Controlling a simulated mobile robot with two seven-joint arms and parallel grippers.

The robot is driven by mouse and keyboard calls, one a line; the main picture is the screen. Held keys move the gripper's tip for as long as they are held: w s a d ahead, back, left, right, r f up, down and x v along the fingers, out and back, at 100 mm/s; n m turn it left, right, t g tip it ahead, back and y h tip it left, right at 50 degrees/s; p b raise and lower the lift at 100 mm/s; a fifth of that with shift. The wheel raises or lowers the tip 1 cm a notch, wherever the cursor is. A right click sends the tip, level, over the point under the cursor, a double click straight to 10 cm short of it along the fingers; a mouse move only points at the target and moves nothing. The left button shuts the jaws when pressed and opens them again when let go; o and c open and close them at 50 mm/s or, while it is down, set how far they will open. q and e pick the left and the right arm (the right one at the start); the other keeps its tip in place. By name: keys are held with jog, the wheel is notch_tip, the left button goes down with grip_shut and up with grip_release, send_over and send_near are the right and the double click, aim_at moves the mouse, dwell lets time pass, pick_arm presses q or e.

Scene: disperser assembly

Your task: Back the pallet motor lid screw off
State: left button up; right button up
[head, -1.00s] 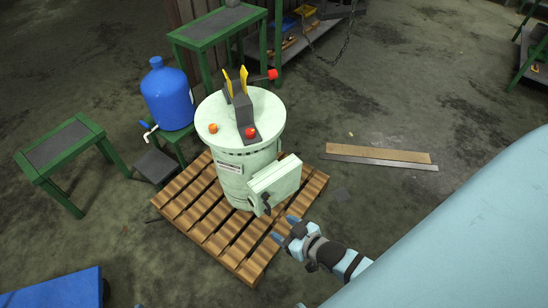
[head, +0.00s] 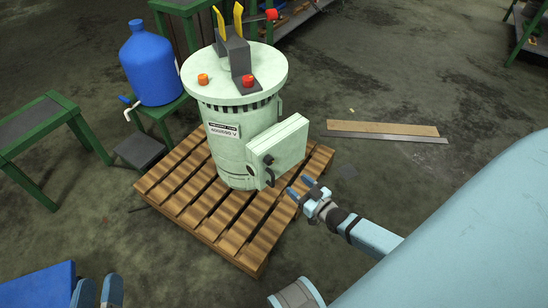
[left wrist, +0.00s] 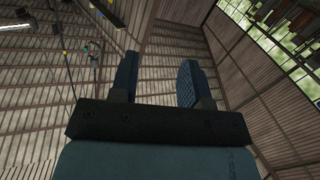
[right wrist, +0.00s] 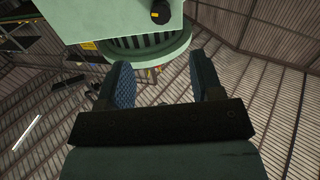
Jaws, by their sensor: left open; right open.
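The motor is a pale green drum (head: 228,150) standing upright on a wooden pallet (head: 185,205), with a round lid (head: 215,88) on top. A box (head: 285,142) with a dark handle (head: 268,170) sticks out from its right side. I cannot clearly make out the lid screw. My right gripper (head: 299,187) is open and empty, just right of and below the box, apart from it. The right wrist view shows the box (right wrist: 110,18) and a dark knob (right wrist: 160,12) beyond its fingers. My left gripper (head: 96,281) is open and empty at the bottom left, far from the motor.
A board (head: 382,129) lies on the floor at right.

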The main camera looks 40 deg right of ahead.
aim_at(271, 163)
jog(key=w+b, duration=0.1)
jog(key=w, duration=0.2)
jog(key=w+a+b, duration=0.1)
jog(key=w, duration=0.3)
jog(key=w+b, duration=0.1)
jog(key=w, duration=0.3)
jog(key=shift+a+f, duration=0.1)
jog(key=shift+a, duration=0.15)
jog(key=shift+w, duration=0.45)
pick_arm(q)
jog(key=r, duration=0.1)
jog(key=d+r+t+h, duration=0.1)
jog(key=r+t+h, duration=0.1)
jog(key=r, duration=0.1)
jog(key=shift+s+d+r, duration=0.1)
jog(key=shift+s+d, duration=0.05)
jog(key=shift+d, duration=0.2)
pick_arm(e)
jog(key=c, duration=0.9)
